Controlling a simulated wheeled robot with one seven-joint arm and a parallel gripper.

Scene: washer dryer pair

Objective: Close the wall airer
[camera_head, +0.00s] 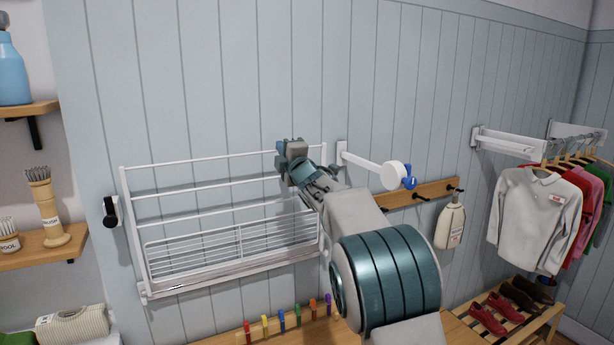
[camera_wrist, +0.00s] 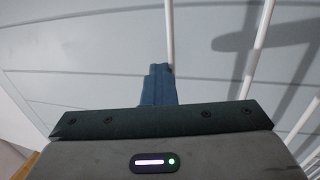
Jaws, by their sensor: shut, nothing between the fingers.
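The wall airer (camera_head: 196,184) is a white frame with several rails, mounted on the panelled wall in the head view. Its frame stands up from a lower bar (camera_head: 235,274), with a finer wire grid in its lower part. I cannot tell whether the frame lies fully flat against the wall. My gripper (camera_head: 288,148) is at the airer's top right corner, shut and empty. In the wrist view my shut fingers (camera_wrist: 158,84) are beside a white rail (camera_wrist: 169,40); whether they touch it is unclear. My wrist hides part of the airer's right side.
A white wall arm with a round end (camera_head: 392,174) juts out just right of my gripper. A black wall hook (camera_head: 110,212) is left of the airer. Colored pegs (camera_head: 282,321) stand on the wooden surface below. A peg rail (camera_head: 440,192) and hanging shirts (camera_head: 538,222) are right.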

